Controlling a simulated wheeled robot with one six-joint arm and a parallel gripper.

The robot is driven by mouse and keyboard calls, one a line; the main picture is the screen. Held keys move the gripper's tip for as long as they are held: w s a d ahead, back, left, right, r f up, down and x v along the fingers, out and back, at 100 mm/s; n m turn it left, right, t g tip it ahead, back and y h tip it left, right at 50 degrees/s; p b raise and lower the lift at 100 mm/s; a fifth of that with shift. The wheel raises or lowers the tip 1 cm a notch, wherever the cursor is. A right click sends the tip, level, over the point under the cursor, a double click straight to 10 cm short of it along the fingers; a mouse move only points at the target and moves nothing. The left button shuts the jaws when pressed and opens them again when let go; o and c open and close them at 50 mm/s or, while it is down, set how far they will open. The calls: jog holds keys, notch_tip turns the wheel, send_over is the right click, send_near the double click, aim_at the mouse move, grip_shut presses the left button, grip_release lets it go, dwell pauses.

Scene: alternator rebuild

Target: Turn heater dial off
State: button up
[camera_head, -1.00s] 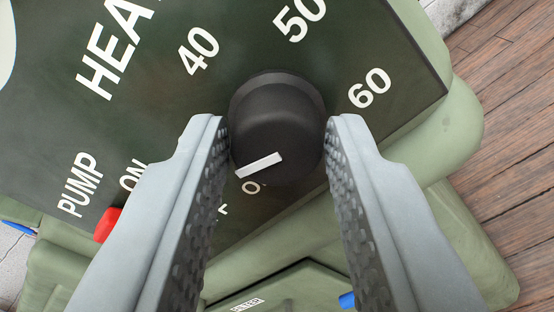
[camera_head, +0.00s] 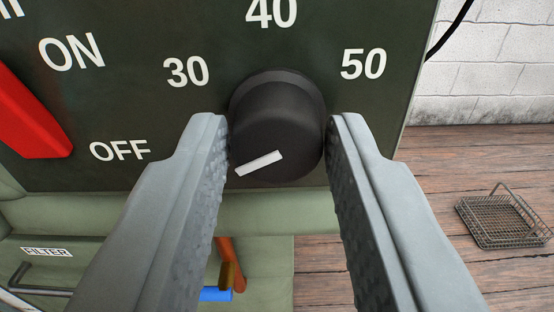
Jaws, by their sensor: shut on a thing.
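The heater dial (camera_head: 276,115) is a round black knob on a dark green panel (camera_head: 215,30), with a white mark (camera_head: 259,163) on its face. The mark slants down to the left, its lower end near the left finger. An OFF label (camera_head: 120,150) is printed left of the dial, slightly higher than the mark. The numbers 30, 40 and 50 are around the dial's upper side. My gripper (camera_head: 277,135) is shut on the dial, one grey finger on each side. The fingers hide parts of the panel beside the dial.
A green ledge (camera_head: 270,212) runs under the panel. Blue and orange items (camera_head: 230,265) are below, partly hidden. A wire basket (camera_head: 500,218) stands on the wooden floor at the right, before a white brick wall.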

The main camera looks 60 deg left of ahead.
jog(key=shift+f+n, duration=0.15)
jog(key=shift+n, duration=0.25)
jog(key=o, duration=1)
jog(key=shift+c, duration=0.2)
jog(key=v, duration=1.7)
jog(key=shift+s+d, duration=0.15)
